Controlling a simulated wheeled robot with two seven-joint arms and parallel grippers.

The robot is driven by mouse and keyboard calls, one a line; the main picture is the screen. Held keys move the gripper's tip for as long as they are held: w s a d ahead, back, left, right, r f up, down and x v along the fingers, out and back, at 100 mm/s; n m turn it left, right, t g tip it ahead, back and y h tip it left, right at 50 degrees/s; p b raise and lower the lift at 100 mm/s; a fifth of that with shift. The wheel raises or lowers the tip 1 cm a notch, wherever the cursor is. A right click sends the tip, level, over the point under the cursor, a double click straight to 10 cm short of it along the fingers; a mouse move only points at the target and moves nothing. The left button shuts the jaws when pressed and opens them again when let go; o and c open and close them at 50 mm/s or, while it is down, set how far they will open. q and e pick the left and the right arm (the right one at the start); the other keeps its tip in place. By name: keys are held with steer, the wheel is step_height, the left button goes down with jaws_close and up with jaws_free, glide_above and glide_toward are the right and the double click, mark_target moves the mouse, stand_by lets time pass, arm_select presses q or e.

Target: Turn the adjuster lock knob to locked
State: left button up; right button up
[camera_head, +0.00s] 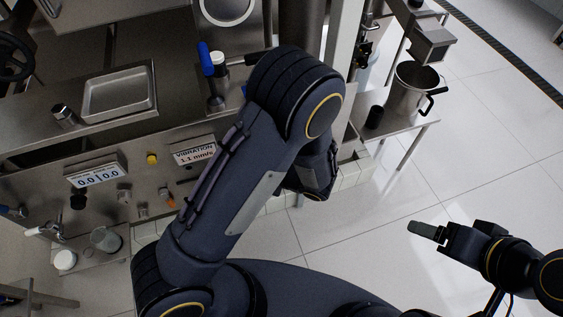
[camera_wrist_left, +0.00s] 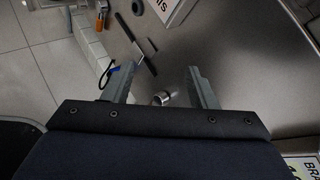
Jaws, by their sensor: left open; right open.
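I cannot tell for sure which part is the adjuster lock knob. In the left wrist view a short metal knob (camera_wrist_left: 161,98) shows between my left gripper's (camera_wrist_left: 161,76) open fingers, near their base. A dark bar handle (camera_wrist_left: 145,58) on the steel panel lies beyond, between and past the fingertips. No label is readable on either. In the head view my left arm crosses the middle and its gripper is hidden. My right gripper (camera_head: 424,231) is open and empty over the floor at the lower right, far from the panel.
The steel panel carries a vibration display (camera_head: 194,153), another display (camera_head: 96,174), a yellow button (camera_head: 151,158) and an orange-ended part (camera_head: 167,197). A steel tray (camera_head: 119,92) sits on the ledge above. A steel pot (camera_head: 411,90) stands at right. The floor at right is clear.

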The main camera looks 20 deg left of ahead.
arm_select(q)
steer(key=w+d+f+m+t+h+b, duration=0.25)
steer(key=w+d+f+m+t, duration=0.25)
steer(key=d+f+m+t, duration=0.55)
steer(key=w+a+m, duration=0.1)
steer(key=w+a, duration=0.4)
steer(key=w, duration=0.1)
steer(key=shift+w+a+f+t, duration=0.15)
steer(key=shift+w+a+t, duration=0.2)
steer(key=shift+w+t, duration=0.1)
steer(key=shift+s, duration=0.1)
steer(key=c, duration=1)
